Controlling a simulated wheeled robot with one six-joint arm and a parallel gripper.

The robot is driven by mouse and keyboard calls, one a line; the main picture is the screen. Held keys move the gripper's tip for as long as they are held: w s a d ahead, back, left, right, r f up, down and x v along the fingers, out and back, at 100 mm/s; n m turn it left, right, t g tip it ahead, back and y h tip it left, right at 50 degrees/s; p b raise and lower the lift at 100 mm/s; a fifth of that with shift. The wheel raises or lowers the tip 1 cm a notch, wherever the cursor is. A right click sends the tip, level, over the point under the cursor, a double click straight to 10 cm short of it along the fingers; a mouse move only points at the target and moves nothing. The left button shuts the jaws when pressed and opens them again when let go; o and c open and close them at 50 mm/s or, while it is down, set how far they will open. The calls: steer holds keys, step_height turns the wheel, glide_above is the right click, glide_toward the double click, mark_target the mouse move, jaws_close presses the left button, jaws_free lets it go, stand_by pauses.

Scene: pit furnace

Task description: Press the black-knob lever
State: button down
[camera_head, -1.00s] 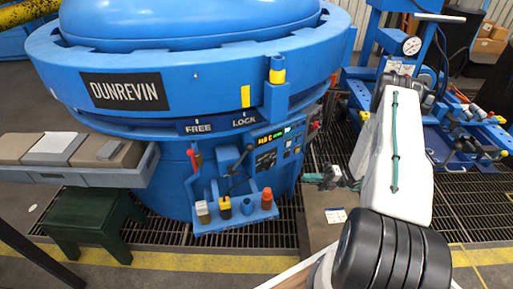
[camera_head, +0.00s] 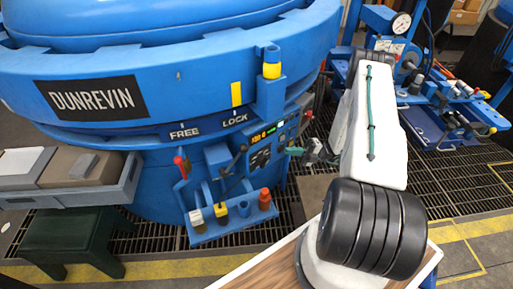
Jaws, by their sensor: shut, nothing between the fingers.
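The black-knob lever (camera_head: 236,160) rises at a slant from the front of the blue furnace (camera_head: 150,185), with its small dark knob at the upper right end. A red-knob lever (camera_head: 181,168) stands to its left. My gripper (camera_head: 292,151) is shut and empty. It points left, to the right of the black-knob lever and apart from it in the picture, in front of the right part of the control panel (camera_head: 266,138). Its fingers are small and partly blurred.
A blue shelf (camera_head: 228,228) with white, yellow-black, blue and orange holders sits below the levers. A grey tray with boxes (camera_head: 118,185) and a green stool (camera_head: 70,240) stand left. A blue machine (camera_head: 430,120) stands at the right. Grating floor lies between.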

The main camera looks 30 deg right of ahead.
steer(key=x, duration=1.4)
steer(key=shift+r, duration=0.1)
